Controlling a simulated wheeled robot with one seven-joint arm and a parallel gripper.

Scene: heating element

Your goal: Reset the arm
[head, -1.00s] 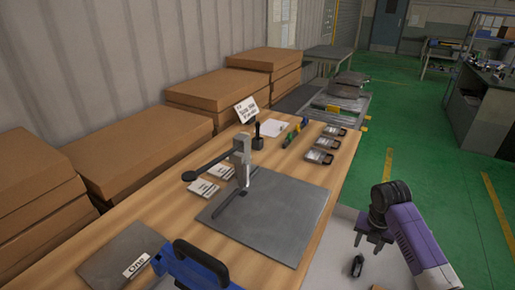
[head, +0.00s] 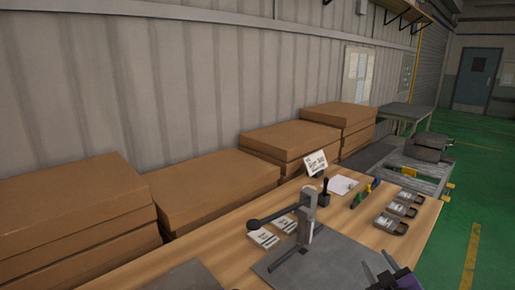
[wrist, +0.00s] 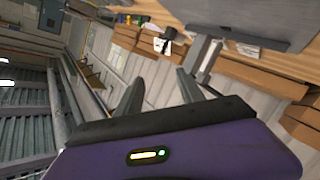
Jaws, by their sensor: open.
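My gripper (wrist: 157,92) is open and empty, its two dark fingers spread apart in the wrist view. In the head view my gripper (head: 388,272) shows only in part at the bottom right edge, over the right side of the workbench. The wrist view is rolled, and it looks past the fingers toward the wall and the cardboard boxes. No object is between the fingers.
A wooden workbench (head: 222,236) holds a grey plate (head: 345,262) with an upright metal press (head: 306,215) and its lever. Several small trays (head: 390,222) sit at the right edge. Cardboard boxes (head: 210,186) line the wall. Green floor (head: 452,240) is open at the right.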

